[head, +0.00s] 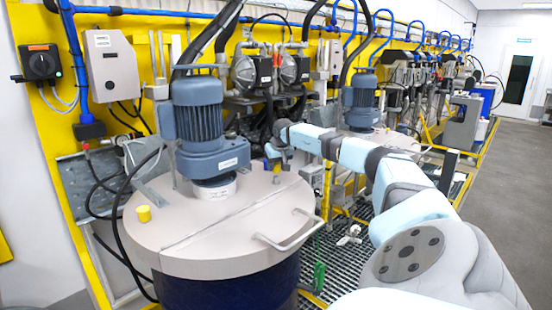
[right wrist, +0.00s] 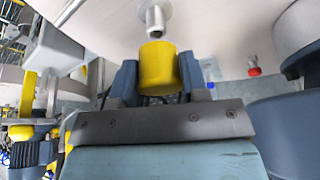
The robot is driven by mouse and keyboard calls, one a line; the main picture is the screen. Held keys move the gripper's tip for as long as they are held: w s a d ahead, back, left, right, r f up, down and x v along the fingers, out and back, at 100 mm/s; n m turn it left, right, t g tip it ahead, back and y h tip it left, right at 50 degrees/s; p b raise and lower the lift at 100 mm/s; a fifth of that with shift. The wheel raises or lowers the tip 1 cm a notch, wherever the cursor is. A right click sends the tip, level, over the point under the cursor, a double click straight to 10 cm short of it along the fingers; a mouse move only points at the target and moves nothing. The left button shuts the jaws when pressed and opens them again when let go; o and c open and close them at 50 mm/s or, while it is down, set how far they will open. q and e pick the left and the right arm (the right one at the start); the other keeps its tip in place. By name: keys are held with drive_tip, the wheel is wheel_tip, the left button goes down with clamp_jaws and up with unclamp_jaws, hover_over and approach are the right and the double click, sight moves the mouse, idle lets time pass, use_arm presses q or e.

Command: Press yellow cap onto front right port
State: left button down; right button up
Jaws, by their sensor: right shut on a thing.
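My right gripper (head: 274,158) is over the right part of the grey drum lid (head: 190,240), beside the blue-grey motor (head: 198,112). In the right wrist view, its two dark fingers (right wrist: 158,82) are shut on a yellow cap (right wrist: 158,67), one on each side. A metal port (right wrist: 154,18) with a round flange lines up with the cap's end. The two are very close; I cannot tell whether they touch. Another yellow cap (head: 144,213) sits on the lid's left side. My left gripper is not in view.
A bent metal handle (head: 290,238) stands at the lid's front right edge. A red knob (right wrist: 254,71) shows in the right wrist view. Hoses and pumps (head: 252,70) line the yellow wall frame behind. A second motor (head: 362,98) stands farther right.

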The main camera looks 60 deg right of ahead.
sight(276, 177)
drive_tip(key=shift+f, duration=0.25)
drive_tip(key=shift+f, duration=0.3)
idle(0.4)
drive_tip(key=shift+f+p, duration=0.15)
drive_tip(key=shift+p, duration=0.15)
drive_tip(key=shift+a+f, duration=0.1)
drive_tip(key=shift+f, duration=0.05)
drive_tip(key=shift+f+b, duration=0.5)
drive_tip(key=shift+f, duration=0.5)
drive_tip(key=shift+f, duration=0.45)
idle(0.4)
drive_tip(key=shift+a+f+b, duration=0.1)
drive_tip(key=shift+f+b, duration=0.2)
idle(0.4)
